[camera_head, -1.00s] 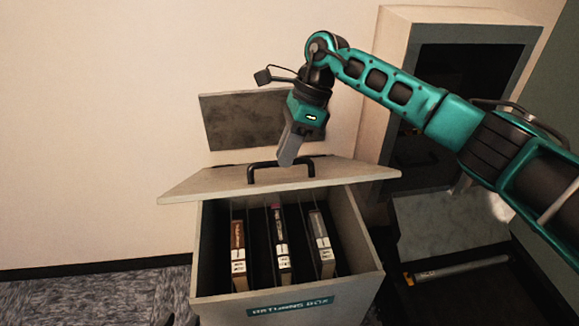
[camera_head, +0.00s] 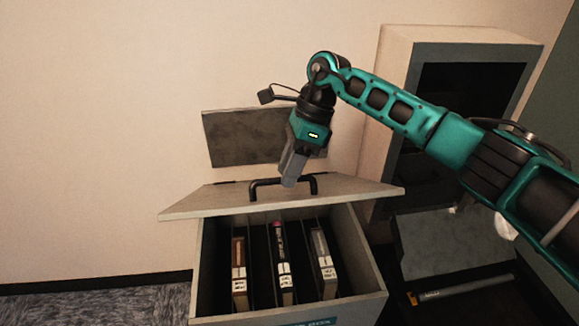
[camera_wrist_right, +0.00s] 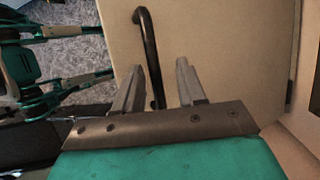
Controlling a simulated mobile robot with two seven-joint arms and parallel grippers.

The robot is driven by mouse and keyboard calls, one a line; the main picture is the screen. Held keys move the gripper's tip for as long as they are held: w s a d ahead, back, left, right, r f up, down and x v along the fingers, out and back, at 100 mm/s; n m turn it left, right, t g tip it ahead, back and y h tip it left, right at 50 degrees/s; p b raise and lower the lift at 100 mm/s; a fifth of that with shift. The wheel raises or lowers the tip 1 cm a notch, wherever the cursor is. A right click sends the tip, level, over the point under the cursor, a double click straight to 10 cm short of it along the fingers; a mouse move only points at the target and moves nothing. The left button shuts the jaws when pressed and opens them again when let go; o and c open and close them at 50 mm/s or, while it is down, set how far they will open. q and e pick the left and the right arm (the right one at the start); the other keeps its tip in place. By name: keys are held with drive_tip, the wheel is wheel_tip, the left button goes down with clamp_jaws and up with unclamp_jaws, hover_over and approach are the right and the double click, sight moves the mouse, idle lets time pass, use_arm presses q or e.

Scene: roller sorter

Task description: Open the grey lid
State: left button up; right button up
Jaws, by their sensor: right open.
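The grey lid (camera_head: 345,190) is raised at a tilt over the back of the returns box (camera_head: 365,275). Its black bar handle (camera_head: 265,184) stands on the lid's upper face. My right gripper (camera_head: 288,184) is open at the handle in the head view. In the right wrist view, my right gripper's two fingers (camera_wrist_right: 160,85) are apart, with the black handle (camera_wrist_right: 150,45) running between them, closer to the left finger. I cannot tell whether they touch it. My left gripper is not in the head view.
Inside the box stand several upright cases, one with a brown spine (camera_head: 239,262), between dark dividers. A grey panel (camera_head: 245,138) is on the wall behind. A tall cabinet (camera_head: 400,50) stands to the right, with a dark roller tray (camera_head: 465,300) below it.

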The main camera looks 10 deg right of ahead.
drive_tip(key=v, duration=1.2)
drive_tip(key=shift+d+r, duration=0.2)
drive_tip(key=shift+r, duration=0.1)
drive_tip(key=shift+w, duration=0.1)
